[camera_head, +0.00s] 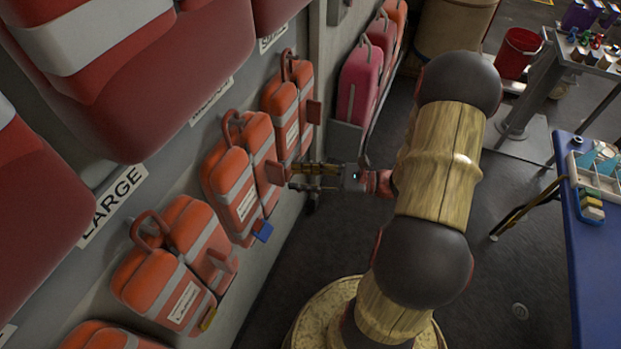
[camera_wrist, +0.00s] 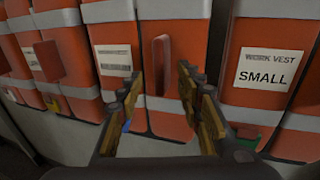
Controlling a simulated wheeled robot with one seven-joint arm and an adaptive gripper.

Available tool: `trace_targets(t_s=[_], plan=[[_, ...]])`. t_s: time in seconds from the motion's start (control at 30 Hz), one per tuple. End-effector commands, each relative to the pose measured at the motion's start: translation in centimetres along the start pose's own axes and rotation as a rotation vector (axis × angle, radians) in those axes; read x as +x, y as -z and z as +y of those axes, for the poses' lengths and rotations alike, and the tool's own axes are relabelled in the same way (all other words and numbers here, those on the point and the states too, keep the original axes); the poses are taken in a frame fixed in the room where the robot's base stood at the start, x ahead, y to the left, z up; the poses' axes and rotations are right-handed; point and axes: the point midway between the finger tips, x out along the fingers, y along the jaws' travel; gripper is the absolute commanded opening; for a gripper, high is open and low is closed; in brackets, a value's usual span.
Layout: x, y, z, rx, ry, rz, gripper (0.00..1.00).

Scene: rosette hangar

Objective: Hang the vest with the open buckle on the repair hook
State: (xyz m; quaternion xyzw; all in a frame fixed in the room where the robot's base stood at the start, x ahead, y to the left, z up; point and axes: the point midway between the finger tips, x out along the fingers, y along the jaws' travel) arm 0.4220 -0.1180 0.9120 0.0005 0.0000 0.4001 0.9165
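Orange work vests with grey bands hang along the wall. My gripper (camera_head: 294,177) is at the middle vest (camera_head: 237,185), beside its red tab (camera_head: 275,172). In the wrist view my gripper (camera_wrist: 160,76) is open, and the tab (camera_wrist: 161,62) shows between its fingers; I cannot tell whether they touch it. A blue buckle piece (camera_head: 263,232) is at this vest's lower edge. A vest labelled SMALL (camera_wrist: 265,65) hangs to the right, with a green piece (camera_wrist: 248,136) below. A nearer vest (camera_head: 165,270) has a yellow piece (camera_head: 208,319). I cannot tell which buckle is open or identify the repair hook.
Large red padded forms (camera_head: 150,90) overhang the vests, above size signs. Pinkish-red cases or vests (camera_head: 361,82) stand farther along the wall. A blue table (camera_head: 595,260) with a tray is at right, and a red bucket (camera_head: 518,53) behind. Dark floor between is clear.

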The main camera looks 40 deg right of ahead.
Motion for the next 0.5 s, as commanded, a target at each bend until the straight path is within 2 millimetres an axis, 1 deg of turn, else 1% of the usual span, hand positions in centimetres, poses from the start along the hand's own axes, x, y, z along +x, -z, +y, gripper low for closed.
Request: trace_targets(t_s=[0.2, 0.5], plan=[[2.0, -0.2, 0.1, 0.002, -0.003, 0.0, 0.36], [3.8, -0.1, 0.0, -0.001, -0.001, 0.001, 0.36]])
